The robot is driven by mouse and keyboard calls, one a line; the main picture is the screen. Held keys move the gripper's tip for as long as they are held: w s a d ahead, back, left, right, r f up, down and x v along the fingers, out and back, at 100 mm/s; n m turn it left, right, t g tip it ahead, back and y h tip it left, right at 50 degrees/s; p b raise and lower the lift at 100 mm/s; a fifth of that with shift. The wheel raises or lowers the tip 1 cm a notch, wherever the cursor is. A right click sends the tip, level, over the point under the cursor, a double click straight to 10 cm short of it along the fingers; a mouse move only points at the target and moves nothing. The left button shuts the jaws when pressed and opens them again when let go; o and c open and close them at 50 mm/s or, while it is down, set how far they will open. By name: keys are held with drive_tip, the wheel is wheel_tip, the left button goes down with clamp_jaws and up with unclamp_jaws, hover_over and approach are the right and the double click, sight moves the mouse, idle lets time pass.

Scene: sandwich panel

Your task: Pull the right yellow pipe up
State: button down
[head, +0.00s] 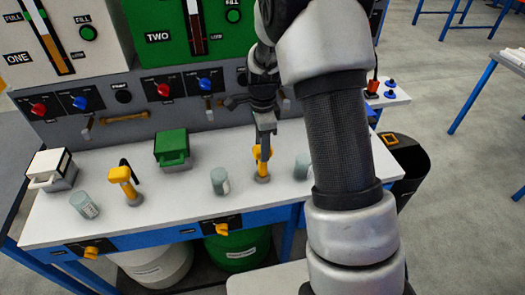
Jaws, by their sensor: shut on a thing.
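The right yellow pipe (261,165) stands on the white worktop in a round grey base, near the middle of the head view. My gripper (265,147) reaches down from above and is shut on the upper part of this pipe. Its fingers hide part of the pipe's top. A second yellow pipe (126,184), with a bent top and a black hose, stands on the worktop at the left, apart from my gripper.
Grey cups (220,181) stand beside the right pipe, and another cup (84,205) is at the left. A green box (172,149) and a white box (51,170) stand near the back panel. A black bin (407,165) is at the right.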

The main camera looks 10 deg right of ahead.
drive_tip(key=shift+w+r, duration=0.15)
drive_tip(key=shift+r, duration=0.25)
drive_tip(key=c, duration=1.3)
unclamp_jaws()
drive_tip(key=shift+o, duration=0.9)
drive_tip(key=shift+f, duration=0.1)
wheel_tip(320, 180, up, 18)
drive_tip(key=p, duration=0.2)
drive_tip(key=shift+f, duration=0.25)
